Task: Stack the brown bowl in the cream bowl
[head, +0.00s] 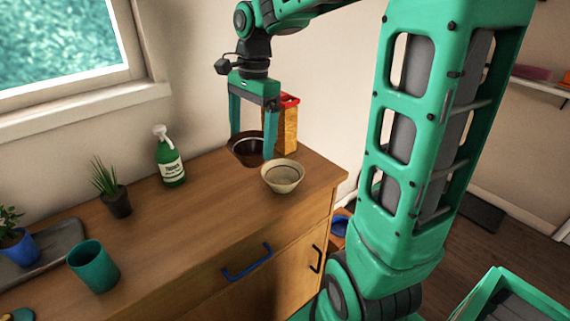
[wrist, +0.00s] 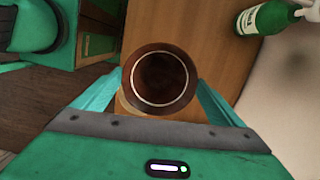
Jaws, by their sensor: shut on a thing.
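My gripper (head: 252,147) is shut on the brown bowl (head: 246,150), with a finger on either side of it. The bowl is dark, with a pale ring inside, and looks roughly upright. It also fills the middle of the wrist view (wrist: 160,78) between the fingers. The cream bowl (head: 283,178) stands upright on the counter near its right end, in front and to the right of the brown bowl. In the wrist view only a sliver of the cream bowl (wrist: 124,106) shows past the brown bowl. How high the brown bowl is above the counter is hard to tell.
A red and yellow box (head: 288,126) stands by the wall behind the bowls. A green spray bottle (head: 169,160), a potted plant (head: 117,203) and a teal cup (head: 94,267) stand to the left. The counter's front middle (head: 190,235) is clear.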

